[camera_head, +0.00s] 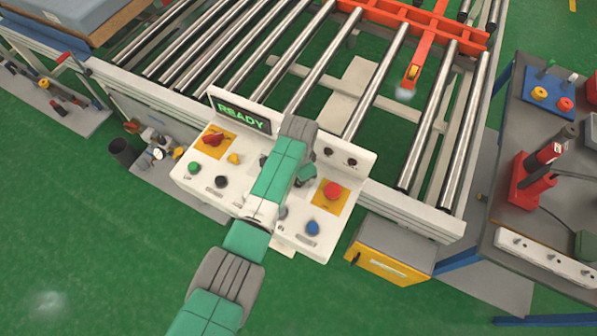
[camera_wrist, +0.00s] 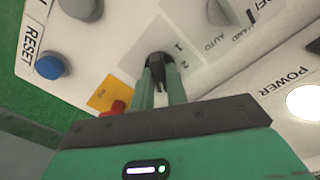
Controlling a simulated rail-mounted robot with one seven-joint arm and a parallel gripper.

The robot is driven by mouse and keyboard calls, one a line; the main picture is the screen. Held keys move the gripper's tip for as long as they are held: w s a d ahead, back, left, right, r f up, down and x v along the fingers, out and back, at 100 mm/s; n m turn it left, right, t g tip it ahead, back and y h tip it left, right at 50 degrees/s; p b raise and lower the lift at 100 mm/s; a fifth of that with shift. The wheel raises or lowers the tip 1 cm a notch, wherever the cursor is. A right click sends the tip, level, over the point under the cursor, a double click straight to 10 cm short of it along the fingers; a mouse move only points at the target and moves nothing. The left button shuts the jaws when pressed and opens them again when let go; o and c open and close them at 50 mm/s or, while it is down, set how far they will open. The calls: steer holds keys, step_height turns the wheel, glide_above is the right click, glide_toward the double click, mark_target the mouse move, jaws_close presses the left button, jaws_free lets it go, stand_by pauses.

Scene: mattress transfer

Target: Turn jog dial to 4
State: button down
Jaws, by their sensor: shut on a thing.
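The control panel (camera_head: 190,175) stands in front of the roller conveyor, with my arm reaching across its middle. In the wrist view, the jog dial (camera_wrist: 158,62) is a small black knob with the marks 1 and 2 visible beside it. My gripper (camera_wrist: 160,82) is shut on the dial, one green finger on each side. The fingers hide part of the dial and its other marks, and I cannot tell which mark it points to. In the head view my arm hides the dial.
A blue RESET button (camera_wrist: 52,65) and a red button (camera_wrist: 116,107) on a yellow plate are near the dial. A selector marked AUTO (camera_wrist: 218,12) and a white POWER light (camera_wrist: 305,102) are on the other side. The panel's display (camera_head: 240,119) reads READY.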

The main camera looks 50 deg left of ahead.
steer(key=shift+m, duration=1)
steer(key=c, duration=1.4)
jaws_free()
step_height(320, 180, up, 8)
steer(key=shift+f+p, duration=0.1)
steer(key=shift+p, duration=0.55)
